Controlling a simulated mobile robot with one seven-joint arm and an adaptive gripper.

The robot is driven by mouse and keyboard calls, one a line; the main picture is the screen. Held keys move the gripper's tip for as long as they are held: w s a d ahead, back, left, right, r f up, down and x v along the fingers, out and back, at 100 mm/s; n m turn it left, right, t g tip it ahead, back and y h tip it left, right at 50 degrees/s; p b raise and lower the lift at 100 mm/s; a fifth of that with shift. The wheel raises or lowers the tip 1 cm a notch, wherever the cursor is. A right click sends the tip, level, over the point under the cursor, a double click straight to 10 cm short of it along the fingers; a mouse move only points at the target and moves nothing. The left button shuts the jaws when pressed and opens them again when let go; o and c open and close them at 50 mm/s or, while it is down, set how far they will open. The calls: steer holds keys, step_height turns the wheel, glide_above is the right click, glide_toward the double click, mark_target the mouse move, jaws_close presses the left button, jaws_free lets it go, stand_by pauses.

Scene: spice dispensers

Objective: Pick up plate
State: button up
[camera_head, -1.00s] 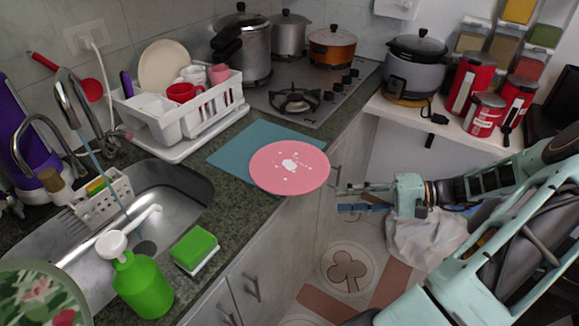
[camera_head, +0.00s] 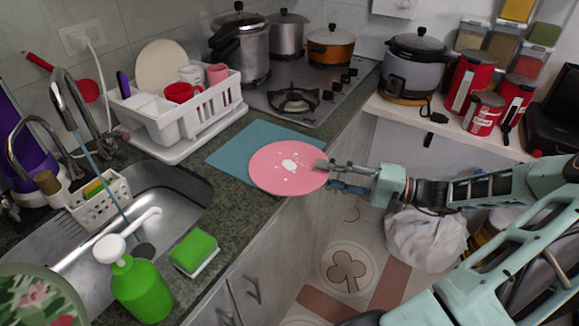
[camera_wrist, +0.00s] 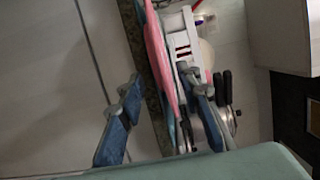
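The pink plate (camera_head: 280,170) with white marks lies flat on a blue mat (camera_head: 240,142) near the counter's front edge, its right side overhanging that edge. My gripper (camera_head: 332,175) is at the plate's right rim, with one finger overlapping the rim in the head view. In the wrist view the plate (camera_wrist: 158,55) appears edge-on between my two spread fingers, closer to the right finger. My gripper (camera_wrist: 165,108) is open, with a wide gap between the left finger and the plate. I cannot tell whether the right finger touches it.
A white dish rack (camera_head: 205,122) stands behind the mat. The stove (camera_head: 310,92) is beyond it. The sink (camera_head: 165,200), a green sponge (camera_head: 195,250) and a green soap bottle (camera_head: 140,288) are to the left. Cabinet fronts (camera_head: 290,235) drop below the counter edge.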

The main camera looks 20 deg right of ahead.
mark_target(289, 168)
steer(key=shift+x, duration=1.2)
jaws_close()
steer(key=shift+r, duration=0.15)
